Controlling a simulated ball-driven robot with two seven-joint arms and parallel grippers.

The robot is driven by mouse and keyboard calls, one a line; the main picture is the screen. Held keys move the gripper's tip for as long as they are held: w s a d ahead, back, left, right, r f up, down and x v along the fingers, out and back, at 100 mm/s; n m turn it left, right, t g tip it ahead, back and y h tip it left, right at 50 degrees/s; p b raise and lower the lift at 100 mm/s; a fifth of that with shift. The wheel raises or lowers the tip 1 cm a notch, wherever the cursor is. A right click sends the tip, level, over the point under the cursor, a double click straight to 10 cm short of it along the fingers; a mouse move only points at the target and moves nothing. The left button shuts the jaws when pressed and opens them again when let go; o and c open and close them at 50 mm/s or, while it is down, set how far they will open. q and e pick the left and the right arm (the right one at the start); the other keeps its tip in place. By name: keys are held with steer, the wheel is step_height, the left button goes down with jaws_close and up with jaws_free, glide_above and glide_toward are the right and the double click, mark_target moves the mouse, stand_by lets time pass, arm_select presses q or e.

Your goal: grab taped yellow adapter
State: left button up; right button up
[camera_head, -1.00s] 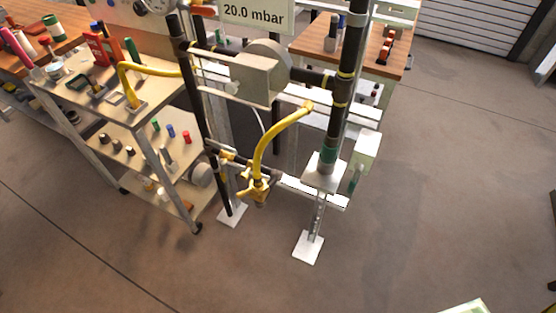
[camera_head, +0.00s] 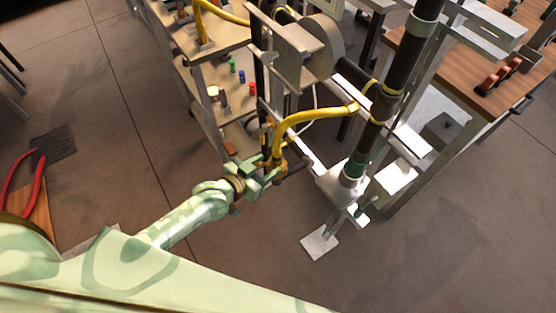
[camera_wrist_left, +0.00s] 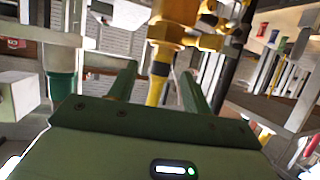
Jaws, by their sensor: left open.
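A yellow adapter with a dark tape band (camera_wrist_left: 155,92) hangs below a brass fitting (camera_wrist_left: 172,34) in the left wrist view. In the head view, the yellow bent pipe (camera_head: 300,117) runs down to the brass fittings (camera_head: 275,158), where the adapter is too small and covered to make out. My left gripper (camera_head: 264,172) is at these fittings. In the left wrist view, the two green fingers of the left gripper (camera_wrist_left: 157,84) stand apart, one on each side of the adapter. I cannot tell whether they touch it. My right gripper is not in view.
A black vertical pipe (camera_head: 398,75) on a metal stand is right of the fittings. A shelved cart (camera_head: 205,85) is behind on the left, and a wooden-topped bench (camera_head: 480,70) is at the right. Red-handled pliers (camera_head: 35,190) are at the far left. Floor shows around the stand's foot.

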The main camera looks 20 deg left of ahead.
mark_target(274, 160)
arm_select(q)
steer(key=x, duration=0.2)
steer(key=shift+w+d+f+b, duration=0.1)
steer(key=shift+w+f+b, duration=0.15)
steer(key=shift+w+b, duration=0.15)
steer(key=b+x, duration=0.2)
steer(key=x, duration=0.1)
steer(key=shift+w+f, duration=0.15)
steer(key=shift+w, duration=0.25)
steer(key=shift+w+d, duration=0.2)
steer(key=shift+w, duration=0.3)
steer(key=shift+s, duration=0.1)
jaws_close()
